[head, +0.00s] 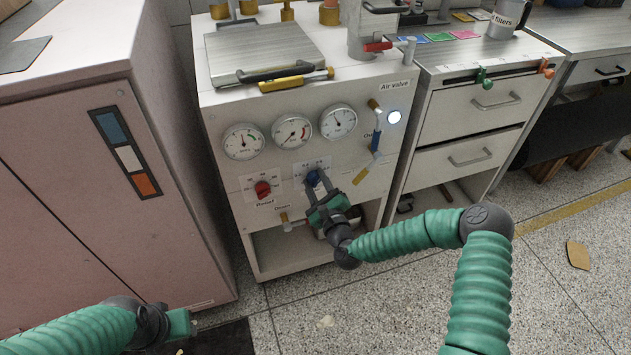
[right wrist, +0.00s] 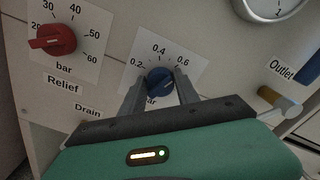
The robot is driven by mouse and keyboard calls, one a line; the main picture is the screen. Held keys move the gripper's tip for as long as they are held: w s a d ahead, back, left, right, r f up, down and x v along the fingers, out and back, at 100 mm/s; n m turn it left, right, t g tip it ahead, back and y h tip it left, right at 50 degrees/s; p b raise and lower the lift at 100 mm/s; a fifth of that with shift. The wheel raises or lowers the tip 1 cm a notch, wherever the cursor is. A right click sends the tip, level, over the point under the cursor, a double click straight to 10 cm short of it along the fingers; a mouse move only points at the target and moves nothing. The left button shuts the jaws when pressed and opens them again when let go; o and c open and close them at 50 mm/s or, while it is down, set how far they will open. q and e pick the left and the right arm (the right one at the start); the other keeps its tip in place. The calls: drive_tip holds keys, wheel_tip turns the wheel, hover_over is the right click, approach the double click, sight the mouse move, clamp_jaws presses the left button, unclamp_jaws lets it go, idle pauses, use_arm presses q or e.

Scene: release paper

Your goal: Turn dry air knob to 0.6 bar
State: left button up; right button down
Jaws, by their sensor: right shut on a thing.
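The blue knob (head: 313,177) sits low on the front of the white cabinet, right of the red Relief knob. In the right wrist view the blue knob (right wrist: 159,82) has a scale above it reading 0.2, 0.4 and 0.6, with part of "bar" below. My right gripper (head: 318,188) is shut on the blue knob, one finger on each side. Where the knob's pointer stands is too small to tell. My left gripper (head: 185,322) is low at the left, away from the cabinet; its fingers do not show clearly.
The red Relief knob (right wrist: 52,39) is close on the left. Three round gauges (head: 292,132) sit above the knobs. The blue-handled air valve (head: 377,138) and Outlet fitting (right wrist: 279,101) are to the right. A pink cabinet (head: 80,170) stands at the left.

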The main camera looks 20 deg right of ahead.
drive_tip(key=shift+s+f, duration=0.15)
drive_tip(key=shift+f, duration=0.25)
drive_tip(key=c, duration=1)
unclamp_jaws()
drive_tip(key=shift+o, duration=0.5)
drive_tip(key=shift+r, duration=0.2)
drive_tip(key=shift+s, duration=0.15)
drive_tip(key=s+p, duration=0.3)
drive_tip(key=s, duration=1.3)
drive_tip(key=shift+s+d+p, duration=0.2)
drive_tip(key=shift+d+p, duration=0.15)
drive_tip(key=shift+p, duration=0.05)
